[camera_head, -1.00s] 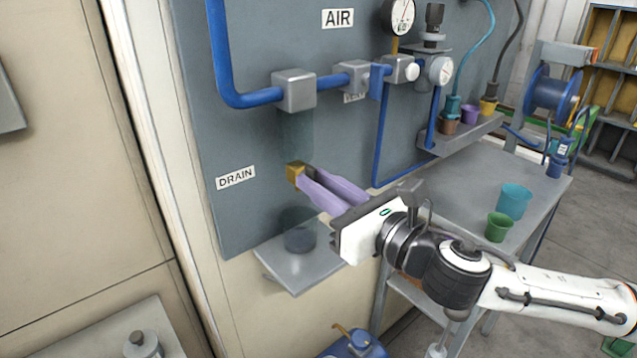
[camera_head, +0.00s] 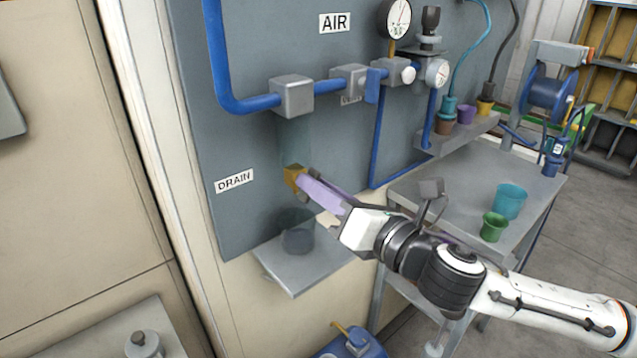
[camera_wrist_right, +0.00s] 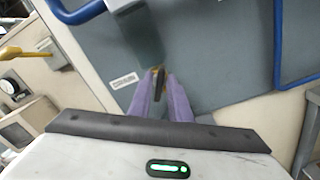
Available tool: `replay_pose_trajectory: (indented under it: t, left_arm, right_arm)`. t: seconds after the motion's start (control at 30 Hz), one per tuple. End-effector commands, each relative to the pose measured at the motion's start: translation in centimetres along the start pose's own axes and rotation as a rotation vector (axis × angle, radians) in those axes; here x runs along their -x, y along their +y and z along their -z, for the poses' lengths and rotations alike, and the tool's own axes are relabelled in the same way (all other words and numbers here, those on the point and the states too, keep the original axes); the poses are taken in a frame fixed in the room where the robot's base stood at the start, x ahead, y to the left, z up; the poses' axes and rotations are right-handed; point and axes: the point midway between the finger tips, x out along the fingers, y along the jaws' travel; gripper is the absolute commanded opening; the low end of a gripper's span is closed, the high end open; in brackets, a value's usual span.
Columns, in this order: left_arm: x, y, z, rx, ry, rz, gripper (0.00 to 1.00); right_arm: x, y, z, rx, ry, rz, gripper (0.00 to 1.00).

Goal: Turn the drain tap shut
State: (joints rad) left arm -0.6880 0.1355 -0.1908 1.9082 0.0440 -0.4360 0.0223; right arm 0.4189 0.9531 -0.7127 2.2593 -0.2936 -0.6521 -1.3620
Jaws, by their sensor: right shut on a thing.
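The brass drain tap (camera_head: 292,176) sits on the grey wall panel, right of the DRAIN label (camera_head: 234,181). My right gripper (camera_head: 306,184) reaches it from the lower right, its purple fingers closed on the tap's handle. In the right wrist view, the dark tap handle (camera_wrist_right: 157,84) lies between the two fingertips, and a little brass shows behind it. The fingers hide part of the handle, so its exact angle is hard to tell. My left gripper is out of view.
A dark see-through cup (camera_head: 297,238) stands on a small grey shelf (camera_head: 295,279) below the tap. Blue pipes (camera_head: 252,102) run above. A workbench (camera_head: 455,190) with a teal cup (camera_head: 510,201) and a green cup (camera_head: 493,227) stands to the right.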

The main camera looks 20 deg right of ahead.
Motion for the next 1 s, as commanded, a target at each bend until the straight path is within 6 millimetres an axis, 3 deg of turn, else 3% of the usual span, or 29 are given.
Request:
replay_pose_trajectory:
  t: [1.0]
  left_arm:
    - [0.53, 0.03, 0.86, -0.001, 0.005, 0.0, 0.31]
  right_arm:
    - [-0.03, -0.43, 0.18, -0.9, -0.001, -0.001, 0.0]
